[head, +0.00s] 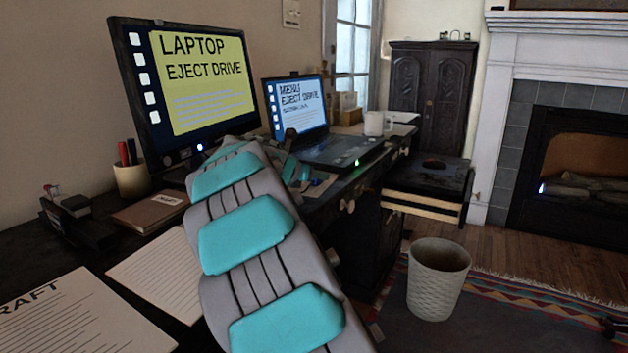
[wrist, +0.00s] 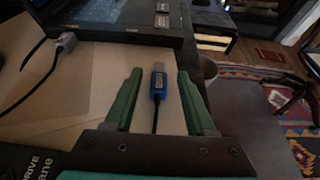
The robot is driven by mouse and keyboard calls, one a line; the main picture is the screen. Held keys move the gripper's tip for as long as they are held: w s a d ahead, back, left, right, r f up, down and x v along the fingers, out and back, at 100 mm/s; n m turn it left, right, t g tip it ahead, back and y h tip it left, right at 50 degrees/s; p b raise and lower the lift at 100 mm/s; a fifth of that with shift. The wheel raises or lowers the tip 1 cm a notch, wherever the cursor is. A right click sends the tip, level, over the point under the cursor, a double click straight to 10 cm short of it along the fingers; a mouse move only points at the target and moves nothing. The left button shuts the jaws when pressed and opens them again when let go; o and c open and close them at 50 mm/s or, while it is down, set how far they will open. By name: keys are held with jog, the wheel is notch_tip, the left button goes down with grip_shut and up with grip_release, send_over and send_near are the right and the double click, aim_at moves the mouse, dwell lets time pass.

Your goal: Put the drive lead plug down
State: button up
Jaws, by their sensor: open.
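The drive lead plug (wrist: 158,84) is a small blue plug with a metal end and a black lead. In the wrist view it lies between the two green fingers of my gripper (wrist: 158,82). The fingers are open, with a gap on each side of the plug.
A grey plug (wrist: 68,42) on a black cable lies left of the fingers. A black item marked "DRIVE" (wrist: 30,160) is at lower left. A monitor (head: 190,85), pen cup (head: 131,180) and white mug (head: 374,123) stand on the desk. A wastebasket (head: 437,280) stands on the floor.

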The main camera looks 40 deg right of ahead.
jog(key=v, duration=1.1)
jog(key=shift+s+a+r, duration=0.15)
jog(key=shift+a, duration=0.2)
